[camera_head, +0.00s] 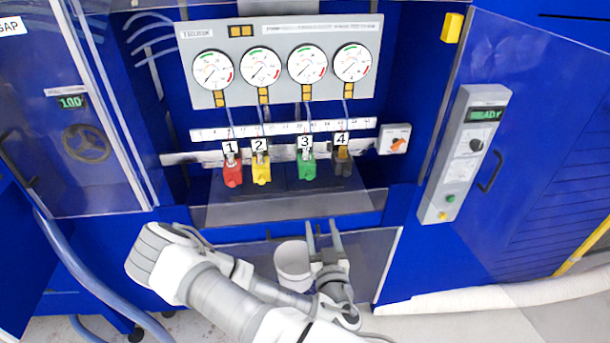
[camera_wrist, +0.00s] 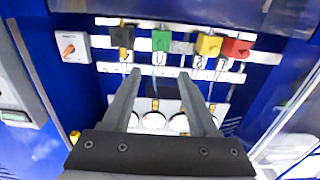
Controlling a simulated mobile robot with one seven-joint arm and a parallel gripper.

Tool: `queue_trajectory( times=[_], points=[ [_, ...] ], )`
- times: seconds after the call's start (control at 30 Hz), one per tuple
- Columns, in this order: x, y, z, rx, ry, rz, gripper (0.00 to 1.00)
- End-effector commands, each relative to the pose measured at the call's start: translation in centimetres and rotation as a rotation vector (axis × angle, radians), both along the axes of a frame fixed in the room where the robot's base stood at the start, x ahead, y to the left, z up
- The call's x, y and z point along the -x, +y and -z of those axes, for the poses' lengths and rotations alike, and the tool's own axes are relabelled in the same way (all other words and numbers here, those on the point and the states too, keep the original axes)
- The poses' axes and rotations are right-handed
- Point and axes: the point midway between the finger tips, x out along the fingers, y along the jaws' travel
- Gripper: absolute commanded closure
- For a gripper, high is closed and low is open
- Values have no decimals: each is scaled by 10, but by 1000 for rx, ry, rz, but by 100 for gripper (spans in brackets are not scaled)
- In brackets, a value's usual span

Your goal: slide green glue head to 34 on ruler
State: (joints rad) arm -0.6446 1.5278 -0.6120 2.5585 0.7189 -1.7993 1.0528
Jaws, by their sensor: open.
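The green glue head (camera_head: 306,168), labelled 3, hangs on the rail between the yellow head (camera_head: 261,170) and the black head (camera_head: 343,163). The white ruler (camera_head: 283,130) runs along the wall just above the heads; its numbers are too small to read. The green head also shows in the wrist view (camera_wrist: 161,41), upside down, beyond the fingers. My gripper (camera_head: 322,228) is open and empty. It is below and in front of the heads, apart from all of them. In the wrist view my two fingers (camera_wrist: 157,80) point toward the rail with a wide gap between them.
A red head (camera_head: 232,173) is at the left end of the row. A panel with gauges (camera_head: 281,60) is above the ruler. A dark sloped plate (camera_head: 288,208) lies under the heads. A white bucket (camera_head: 293,264) stands beside my gripper. A control box (camera_head: 464,153) is at right.

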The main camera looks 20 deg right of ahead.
Motion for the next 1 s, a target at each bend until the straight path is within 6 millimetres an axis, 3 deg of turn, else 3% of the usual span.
queue_trajectory(
  times=[0.17, 0.7, 1.0],
  points=[
    [-4, 0, 1, 8, -6, -14, 41],
    [-57, -14, 4, 7, -6, -12, 41],
    [-73, -18, 5, 5, -7, -16, 41]
  ],
)
